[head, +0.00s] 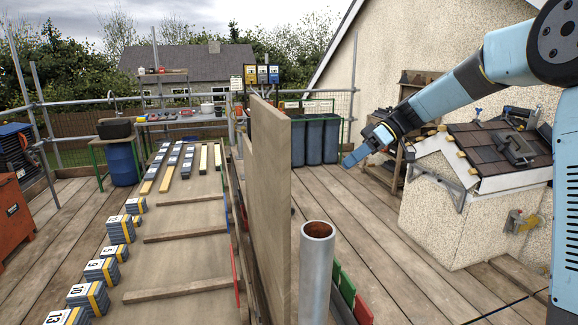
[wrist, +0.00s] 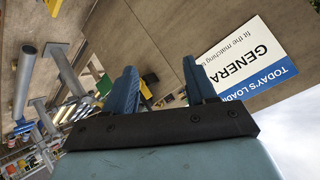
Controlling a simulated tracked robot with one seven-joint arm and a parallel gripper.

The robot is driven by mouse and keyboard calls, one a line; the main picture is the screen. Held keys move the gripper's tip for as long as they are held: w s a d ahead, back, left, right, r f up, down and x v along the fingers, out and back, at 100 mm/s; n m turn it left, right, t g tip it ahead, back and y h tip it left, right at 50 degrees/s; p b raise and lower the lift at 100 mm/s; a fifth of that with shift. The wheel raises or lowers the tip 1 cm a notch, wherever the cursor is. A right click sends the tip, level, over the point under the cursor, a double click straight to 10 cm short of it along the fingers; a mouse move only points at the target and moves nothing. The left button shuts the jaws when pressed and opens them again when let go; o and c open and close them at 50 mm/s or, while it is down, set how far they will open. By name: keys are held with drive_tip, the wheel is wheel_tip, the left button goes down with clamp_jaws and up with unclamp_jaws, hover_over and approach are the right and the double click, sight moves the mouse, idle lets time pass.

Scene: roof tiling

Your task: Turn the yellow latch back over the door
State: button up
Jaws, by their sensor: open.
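My gripper (head: 357,157) is in the air to the right of an upright wooden panel (head: 268,190), apart from it, fingers pointing toward it. In the wrist view my gripper's two blue fingers (wrist: 159,70) are spread with nothing held between them. That view shows a brown panel face (wrist: 165,28) with a white and blue sign (wrist: 245,62), rotated in the picture. A small yellow piece (wrist: 53,6) at its upper left edge may be the latch; it is cut off by the frame. I cannot tell which part is the door.
A steel post (head: 316,275) stands in front of the panel. A stone-clad block with roof tiles (head: 480,145) is at the right, dark bins (head: 315,138) behind. Numbered tile stacks (head: 100,270) lie on the left boards. The deck (head: 365,235) between panel and block looks clear.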

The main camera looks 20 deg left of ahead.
drive_tip(key=w+a+f+n+g+y, duration=0.45)
drive_tip(key=w+a+n+y, duration=0.2)
drive_tip(key=w, duration=0.55)
drive_tip(key=x, duration=1.3)
drive_tip(key=shift+s+a+f+n+h, duration=0.2)
drive_tip(key=shift+a+f+n+h, duration=0.15)
drive_tip(key=shift+f, duration=0.45)
